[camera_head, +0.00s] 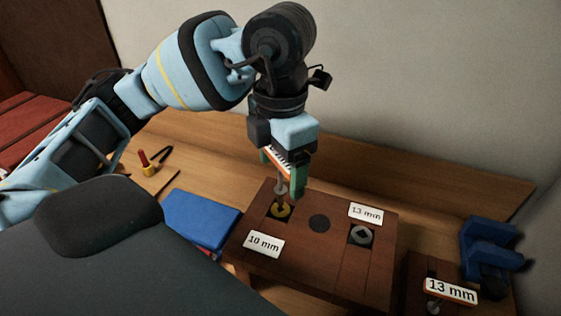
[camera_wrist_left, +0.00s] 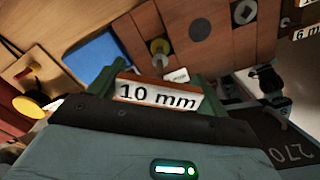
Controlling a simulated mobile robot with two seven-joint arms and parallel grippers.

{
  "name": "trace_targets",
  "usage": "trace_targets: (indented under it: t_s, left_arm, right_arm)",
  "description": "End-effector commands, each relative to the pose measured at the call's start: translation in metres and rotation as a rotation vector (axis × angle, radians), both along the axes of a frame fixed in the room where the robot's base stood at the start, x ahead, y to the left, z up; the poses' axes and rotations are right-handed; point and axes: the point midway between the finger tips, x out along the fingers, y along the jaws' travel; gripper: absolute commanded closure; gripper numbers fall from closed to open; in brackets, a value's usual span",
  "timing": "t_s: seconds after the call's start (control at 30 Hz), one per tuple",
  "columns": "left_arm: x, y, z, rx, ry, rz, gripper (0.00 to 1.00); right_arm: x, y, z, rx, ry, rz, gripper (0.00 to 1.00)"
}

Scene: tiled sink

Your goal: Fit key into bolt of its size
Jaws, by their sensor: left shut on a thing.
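My left gripper (camera_head: 282,172) is shut on the 10 mm key, whose white label with an orange edge (camera_wrist_left: 158,95) faces the left wrist view. The key's grey shaft (camera_head: 281,187) points down over the brass-coloured 10 mm bolt (camera_head: 281,210), in the left hole of the wooden block (camera_head: 300,262). The bolt also shows in the left wrist view (camera_wrist_left: 160,47). The key's end looks just above the bolt; I cannot tell whether they touch. A grey 13 mm bolt (camera_head: 361,235) sits in the block's right hole. My right gripper is not in view.
Another key labelled 13 mm (camera_head: 451,291) stands in a wooden holder at the lower right. A blue clamp-like tool (camera_head: 486,245) is behind it. A blue box (camera_head: 201,223) lies left of the block. The wall is close behind.

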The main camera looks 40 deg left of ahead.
Motion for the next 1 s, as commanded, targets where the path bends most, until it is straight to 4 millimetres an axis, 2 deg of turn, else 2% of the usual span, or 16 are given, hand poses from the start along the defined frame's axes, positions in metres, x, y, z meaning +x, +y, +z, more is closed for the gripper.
trace_targets:
  t_s: [1.0]
  left_arm:
    - [-0.0002,-0.0001,0.0009,0.0,-0.001,0.0,0.47]
  right_arm:
    - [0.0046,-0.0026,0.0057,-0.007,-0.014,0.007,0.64]
